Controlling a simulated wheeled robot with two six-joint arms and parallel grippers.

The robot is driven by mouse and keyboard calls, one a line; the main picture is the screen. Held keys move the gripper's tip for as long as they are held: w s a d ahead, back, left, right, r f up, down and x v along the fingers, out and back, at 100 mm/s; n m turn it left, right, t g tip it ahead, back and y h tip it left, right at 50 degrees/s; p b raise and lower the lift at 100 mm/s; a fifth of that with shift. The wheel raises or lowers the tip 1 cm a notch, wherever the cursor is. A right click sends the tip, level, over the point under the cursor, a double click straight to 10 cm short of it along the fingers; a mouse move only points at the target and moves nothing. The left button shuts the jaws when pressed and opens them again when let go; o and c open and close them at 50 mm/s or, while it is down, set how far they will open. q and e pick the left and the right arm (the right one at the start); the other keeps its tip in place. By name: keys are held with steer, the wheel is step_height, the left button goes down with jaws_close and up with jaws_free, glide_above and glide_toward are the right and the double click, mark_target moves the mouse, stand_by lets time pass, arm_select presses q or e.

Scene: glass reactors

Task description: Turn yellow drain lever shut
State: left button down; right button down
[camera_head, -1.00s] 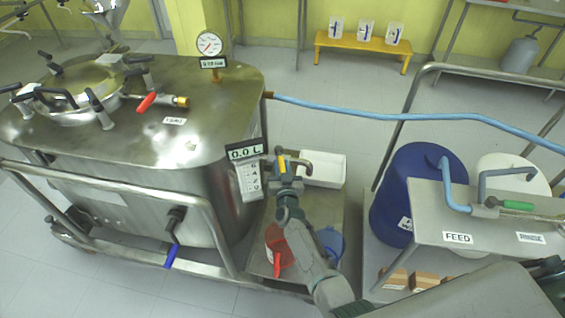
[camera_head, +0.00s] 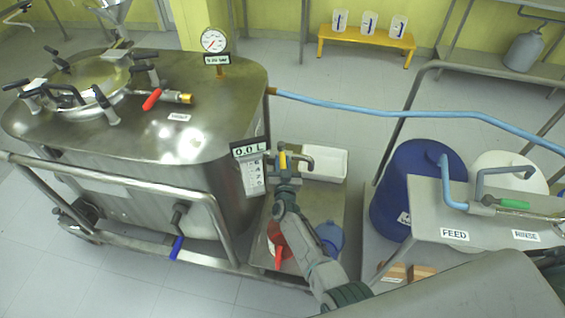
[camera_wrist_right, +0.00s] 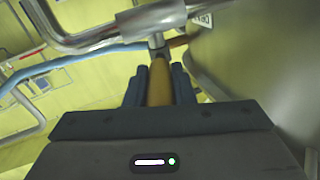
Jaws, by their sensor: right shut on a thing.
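In the right wrist view the lever (camera_wrist_right: 160,84) points toward me from a metal valve stem on a steel pipe (camera_wrist_right: 150,20). My right gripper (camera_head: 284,168) is at the lever, and its dark fingers (camera_wrist_right: 160,88) sit on both sides of it, shut on it. The fingers partly hide the lever in the head view. My left gripper is not in view.
The steel tank (camera_head: 150,110) stands left of the lever. A white tray (camera_head: 328,164), a red jug (camera_head: 275,240) and a blue jug (camera_head: 329,236) are close to my right arm. A blue drum (camera_head: 400,200) and a bench labelled FEED stand to the right.

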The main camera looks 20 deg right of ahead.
steer(key=c, duration=1.2)
jaws_free()
steer(key=shift+c, duration=0.2)
steer(key=v, duration=1)
steer(key=shift+s, duration=0.35)
